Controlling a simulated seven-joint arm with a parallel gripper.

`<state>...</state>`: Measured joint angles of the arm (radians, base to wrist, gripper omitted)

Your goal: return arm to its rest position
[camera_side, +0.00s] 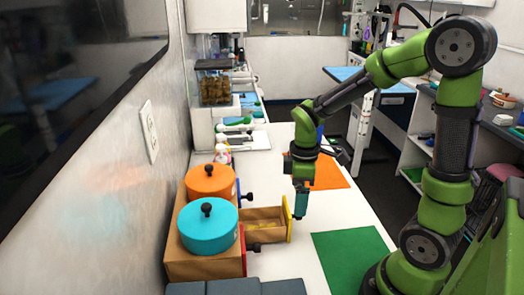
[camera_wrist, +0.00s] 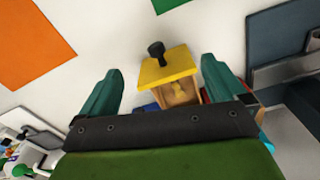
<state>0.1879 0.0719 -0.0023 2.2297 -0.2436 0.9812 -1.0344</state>
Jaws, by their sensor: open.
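My gripper (camera_side: 301,207) is on the green arm in the side view, pointing down over the white counter beside the yellow drawer front (camera_side: 287,219). In the wrist view its two teal fingers (camera_wrist: 160,85) are spread apart, with the yellow drawer front (camera_wrist: 168,68) and its black knob (camera_wrist: 156,49) seen between and beyond them. I see nothing held between the fingers. The drawer (camera_side: 264,224) stands pulled out of a wooden cabinet (camera_side: 190,262). Whether a finger touches the drawer front or knob I cannot tell.
An orange pot (camera_side: 210,181) and a blue pot (camera_side: 207,232) with black lid knobs stand on the cabinet. An orange mat (camera_side: 328,172) and a green mat (camera_side: 350,262) lie flat on the counter (camera_side: 300,262). A wall with a dark screen bounds the left.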

